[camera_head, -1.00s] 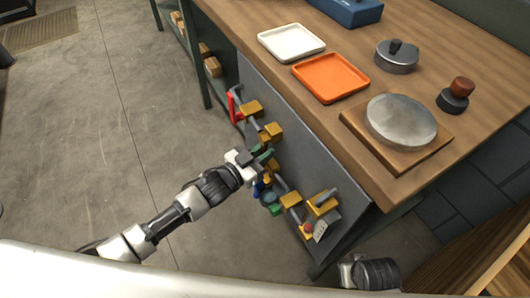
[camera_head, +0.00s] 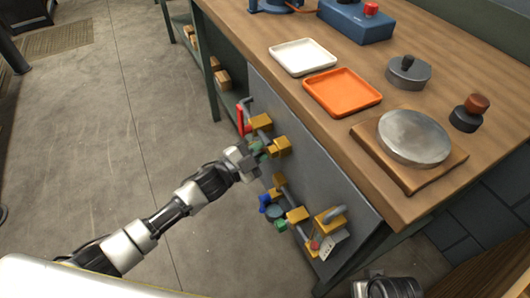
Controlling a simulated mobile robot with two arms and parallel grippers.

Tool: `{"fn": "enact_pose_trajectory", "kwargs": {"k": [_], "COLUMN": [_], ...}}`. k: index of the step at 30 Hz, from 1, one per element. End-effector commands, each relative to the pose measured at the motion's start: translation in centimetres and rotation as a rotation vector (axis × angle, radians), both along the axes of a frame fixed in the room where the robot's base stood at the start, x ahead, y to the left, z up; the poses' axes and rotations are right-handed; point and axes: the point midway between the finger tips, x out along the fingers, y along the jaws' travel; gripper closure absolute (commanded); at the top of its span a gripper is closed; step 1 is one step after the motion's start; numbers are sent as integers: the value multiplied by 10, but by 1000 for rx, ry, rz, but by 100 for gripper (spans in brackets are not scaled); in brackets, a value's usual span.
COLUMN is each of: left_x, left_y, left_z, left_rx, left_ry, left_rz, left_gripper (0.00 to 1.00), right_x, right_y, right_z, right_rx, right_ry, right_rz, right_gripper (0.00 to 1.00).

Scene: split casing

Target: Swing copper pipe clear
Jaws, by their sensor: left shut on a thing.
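A grey upright panel (camera_head: 325,182) on the bench front carries pipework with brass-coloured blocks (camera_head: 298,214), a red lever (camera_head: 240,120), a blue part (camera_head: 264,203) and a green part (camera_head: 281,225). My left gripper (camera_head: 252,158) is in front of the panel's upper middle, shut on a greenish piece (camera_head: 258,147) of the pipework. The gripper hides part of this piece. No pipe shows a clear copper colour, so I cannot tell for certain that the held piece is the copper pipe. My right gripper's fingers are not seen; only part of my right arm shows at the bottom edge.
The bench top (camera_head: 330,50) above the panel holds a white tray (camera_head: 302,57), an orange tray (camera_head: 342,92), a round metal disc on a wooden board (camera_head: 445,165) and a blue box (camera_head: 355,22). The floor (camera_head: 90,150) left of the panel is open.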

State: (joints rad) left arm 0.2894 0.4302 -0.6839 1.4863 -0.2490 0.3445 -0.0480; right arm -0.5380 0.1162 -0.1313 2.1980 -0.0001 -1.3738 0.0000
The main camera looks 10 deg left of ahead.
Motion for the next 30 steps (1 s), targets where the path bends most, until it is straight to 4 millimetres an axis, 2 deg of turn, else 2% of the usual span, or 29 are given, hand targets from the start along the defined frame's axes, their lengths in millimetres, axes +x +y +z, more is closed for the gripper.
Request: {"fn": "enact_pose_trajectory", "kwargs": {"k": [20, 21, 25, 30], "left_x": [2, 2, 2, 3], "left_y": [2, 2, 2, 2], "left_z": [3, 3, 3, 4], "left_rx": [43, 43, 40, 37], "left_ry": [-56, -56, -54, -52], "left_rz": [1, 1, 1, 1], "left_gripper": [100, 79, 59, 59], "right_x": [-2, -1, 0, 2], "right_y": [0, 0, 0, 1], "right_z": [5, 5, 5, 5], "right_rx": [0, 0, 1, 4], "right_ry": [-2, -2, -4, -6], "right_rz": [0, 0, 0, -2], "right_gripper": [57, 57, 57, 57]}}
